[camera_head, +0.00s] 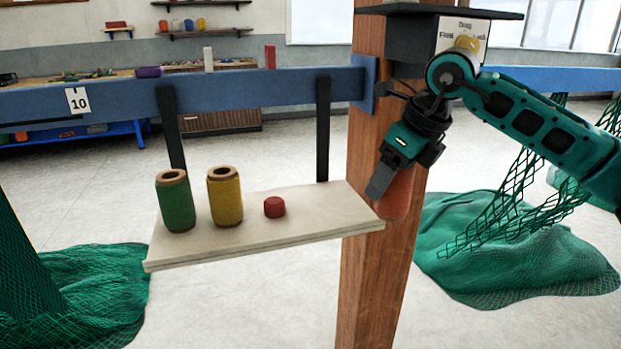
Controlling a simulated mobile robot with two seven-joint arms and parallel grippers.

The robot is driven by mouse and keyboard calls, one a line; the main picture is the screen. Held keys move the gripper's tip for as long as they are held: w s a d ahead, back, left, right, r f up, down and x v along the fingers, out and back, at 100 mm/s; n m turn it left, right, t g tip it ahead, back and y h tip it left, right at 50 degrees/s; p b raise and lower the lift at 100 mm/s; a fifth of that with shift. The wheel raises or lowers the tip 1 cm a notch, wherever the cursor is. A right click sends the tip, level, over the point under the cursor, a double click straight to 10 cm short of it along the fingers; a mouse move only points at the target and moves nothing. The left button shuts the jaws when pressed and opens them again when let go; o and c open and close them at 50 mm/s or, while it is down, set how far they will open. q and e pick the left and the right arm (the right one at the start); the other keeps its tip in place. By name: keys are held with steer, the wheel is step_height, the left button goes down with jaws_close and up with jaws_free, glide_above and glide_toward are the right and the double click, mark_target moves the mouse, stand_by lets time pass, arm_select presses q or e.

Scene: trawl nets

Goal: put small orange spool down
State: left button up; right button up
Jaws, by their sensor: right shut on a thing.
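My right gripper (382,186) is shut on the small orange spool (399,195), which is partly hidden behind the gripper. The spool shows in front of the wooden post, beside the right end of the pale shelf board (300,228). I cannot tell whether it touches the board. On the board stand a green spool (176,204) at the left and a yellow spool (225,198) beside it, both upright. A small red cylinder (274,207) sits to the right of them. My left gripper is not in view.
The wooden post (376,280) rises close to my right gripper, with a dark box (411,38) at its top. A blue rail (245,88) runs behind the board. Green nets (515,250) lie on the floor at both sides. The board's right part is clear.

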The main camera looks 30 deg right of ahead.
steer(key=w+a+f, duration=0.1)
steer(key=w, duration=0.3)
steer(key=w+a+f, duration=0.1)
steer(key=w, duration=0.4)
steer(key=w+a+f+p, duration=0.1)
steer(key=w+a, duration=0.1)
steer(key=w, duration=0.2)
steer(key=shift+w+f, duration=0.25)
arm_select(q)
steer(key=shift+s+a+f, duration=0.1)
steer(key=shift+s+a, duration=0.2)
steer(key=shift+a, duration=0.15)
